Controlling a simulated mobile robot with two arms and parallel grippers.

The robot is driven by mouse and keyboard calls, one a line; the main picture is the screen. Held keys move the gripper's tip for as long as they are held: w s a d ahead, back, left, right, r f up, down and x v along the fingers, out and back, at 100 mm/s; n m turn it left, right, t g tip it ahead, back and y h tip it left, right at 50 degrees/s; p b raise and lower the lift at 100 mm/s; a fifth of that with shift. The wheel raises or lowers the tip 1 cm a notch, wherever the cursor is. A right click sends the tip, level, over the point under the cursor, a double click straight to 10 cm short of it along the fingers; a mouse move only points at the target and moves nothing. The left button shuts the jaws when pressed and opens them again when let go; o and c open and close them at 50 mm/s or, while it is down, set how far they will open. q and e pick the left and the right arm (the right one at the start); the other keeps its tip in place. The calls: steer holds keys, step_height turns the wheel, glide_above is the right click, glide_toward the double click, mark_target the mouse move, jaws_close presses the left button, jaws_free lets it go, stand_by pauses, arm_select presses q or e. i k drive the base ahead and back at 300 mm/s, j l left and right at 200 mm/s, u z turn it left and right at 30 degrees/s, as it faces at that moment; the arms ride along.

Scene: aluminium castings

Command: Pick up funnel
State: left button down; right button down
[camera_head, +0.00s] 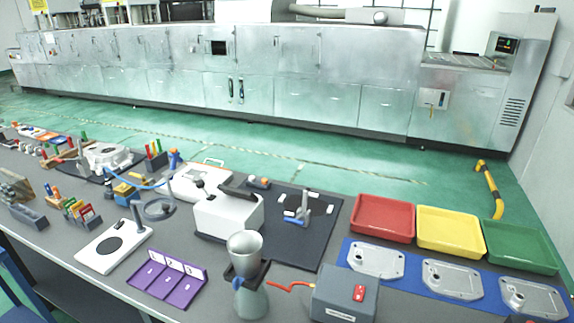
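A grey metal funnel (244,246) stands upright near the front middle of the table in the head view, its wide mouth facing up. A dark holder or ring (262,268) is around its lower part. Below it is a grey-green rounded body (251,302); I cannot tell whether that is part of the funnel or a separate stand. Neither of my grippers can be made out in this view, and nothing is seen holding the funnel.
A grey box (344,296) with a red switch and an orange-red cable stands right of the funnel. A purple tray (168,280) is left. A white machine (228,216) stands close behind. Red (383,217), yellow (450,232) and green (520,246) trays stand behind castings on a blue mat (408,285).

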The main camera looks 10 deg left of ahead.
mark_target(249, 243)
steer(key=k+z, duration=0.15)
steer(key=z, duration=0.3)
steer(key=k+l+z, duration=0.1)
steer(key=z, duration=0.3)
steer(key=k+l+z, duration=0.15)
steer(key=z, duration=0.3)
steer(key=k+l+u, duration=0.35)
steer(key=l, duration=0.15)
steer(key=i, duration=0.05)
